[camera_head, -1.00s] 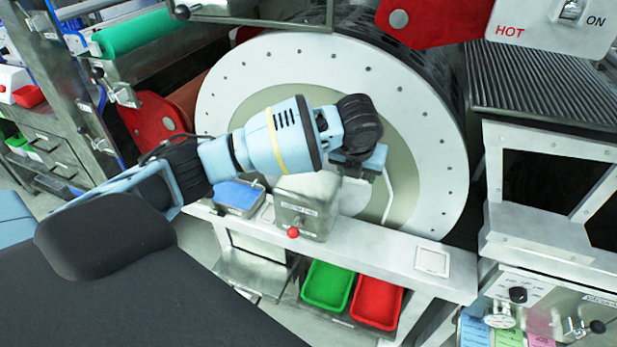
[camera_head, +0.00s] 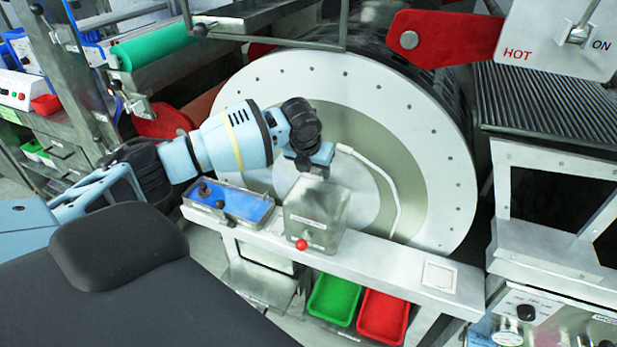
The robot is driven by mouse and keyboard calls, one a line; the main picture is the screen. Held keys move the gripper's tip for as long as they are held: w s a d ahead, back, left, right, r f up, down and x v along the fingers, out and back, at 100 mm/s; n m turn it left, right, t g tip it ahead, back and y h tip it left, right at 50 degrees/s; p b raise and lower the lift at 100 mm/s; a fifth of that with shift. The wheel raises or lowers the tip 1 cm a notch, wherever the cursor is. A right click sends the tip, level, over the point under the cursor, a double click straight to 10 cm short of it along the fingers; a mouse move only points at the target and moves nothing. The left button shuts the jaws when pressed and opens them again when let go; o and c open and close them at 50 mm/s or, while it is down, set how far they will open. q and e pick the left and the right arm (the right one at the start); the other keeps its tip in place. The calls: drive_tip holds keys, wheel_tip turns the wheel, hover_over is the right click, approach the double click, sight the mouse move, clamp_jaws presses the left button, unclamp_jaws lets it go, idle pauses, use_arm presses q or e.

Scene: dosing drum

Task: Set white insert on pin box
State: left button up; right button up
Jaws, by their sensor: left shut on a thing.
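My left gripper (camera_head: 309,165) reaches in from the left and points down just above the grey metal box (camera_head: 316,212), which has a label and a red knob. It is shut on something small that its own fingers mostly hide. I cannot tell whether that is the white insert, or whether it touches the box. A shallow tray with a blue inside (camera_head: 250,207) and dark knobs or pins stands left of the box. I cannot tell which of the two is the pin box. A whitish square plate (camera_head: 438,277) lies at the bench's right end. My right gripper is out of view.
A large round drum face (camera_head: 445,150) with a white curved rod (camera_head: 396,205) stands close behind the bench (camera_head: 380,262). A green bin (camera_head: 333,300) and a red bin (camera_head: 382,316) sit below. The bench is clear between box and plate.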

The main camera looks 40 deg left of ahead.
sight(309, 177)
use_arm(q)
drive_tip(key=shift+a, duration=0.4)
drive_tip(key=shift+a+f, duration=0.15)
drive_tip(key=shift+f, duration=0.75)
drive_tip(key=shift+a+f, duration=0.1)
drive_tip(key=shift+f, duration=0.8)
drive_tip(key=o, duration=1)
drive_tip(key=shift+f, duration=0.1)
drive_tip(key=shift+c, duration=0.2)
